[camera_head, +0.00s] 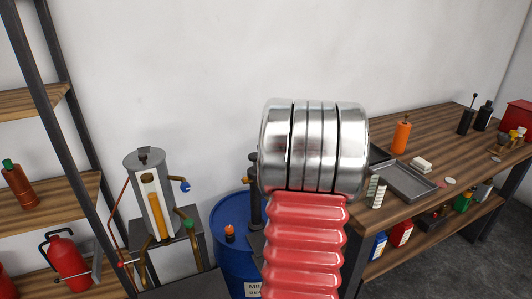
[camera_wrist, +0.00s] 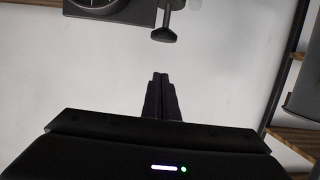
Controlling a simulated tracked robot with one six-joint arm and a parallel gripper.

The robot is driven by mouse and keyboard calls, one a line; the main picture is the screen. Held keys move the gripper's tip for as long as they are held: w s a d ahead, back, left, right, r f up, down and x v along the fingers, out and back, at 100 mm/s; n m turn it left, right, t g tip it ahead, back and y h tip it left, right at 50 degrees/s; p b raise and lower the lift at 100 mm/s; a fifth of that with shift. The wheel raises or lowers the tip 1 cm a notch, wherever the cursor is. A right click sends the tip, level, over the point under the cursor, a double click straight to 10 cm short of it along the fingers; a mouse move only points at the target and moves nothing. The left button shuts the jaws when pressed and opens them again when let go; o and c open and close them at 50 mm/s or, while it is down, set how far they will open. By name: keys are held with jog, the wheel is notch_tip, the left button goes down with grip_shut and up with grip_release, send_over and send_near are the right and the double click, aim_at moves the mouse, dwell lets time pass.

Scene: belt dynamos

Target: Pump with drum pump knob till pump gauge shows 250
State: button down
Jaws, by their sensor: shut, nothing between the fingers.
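The blue drum (camera_head: 232,262) stands at the lower middle of the head view, with a dark upright pump (camera_head: 254,205) on it, partly hidden by my arm. In the wrist view, a dark stem with a flat round end, likely the drum pump knob (camera_wrist: 164,35), shows at the top. A dark box with a round dial, perhaps the pump gauge (camera_wrist: 94,14), is cut off at the top left; no reading can be made out. My gripper (camera_wrist: 160,75) is shut and empty, its tips apart from the knob in the picture. It is hidden in the head view.
A metal cylinder device with an amber column (camera_head: 155,205) stands left of the drum. A shelf rack (camera_head: 50,195) is at the far left. A wooden workbench (camera_head: 440,145) with a grey tray (camera_head: 405,180) is on the right. Bare wall lies behind.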

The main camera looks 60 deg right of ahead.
jog(key=w+d+f, duration=0.2)
jog(key=w+f, duration=0.1)
jog(key=w+d+f, duration=0.1)
jog(key=w, duration=0.1)
jog(key=shift+w+f, duration=0.1)
jog(key=shift+f, duration=0.7)
jog(key=shift+d, duration=0.1)
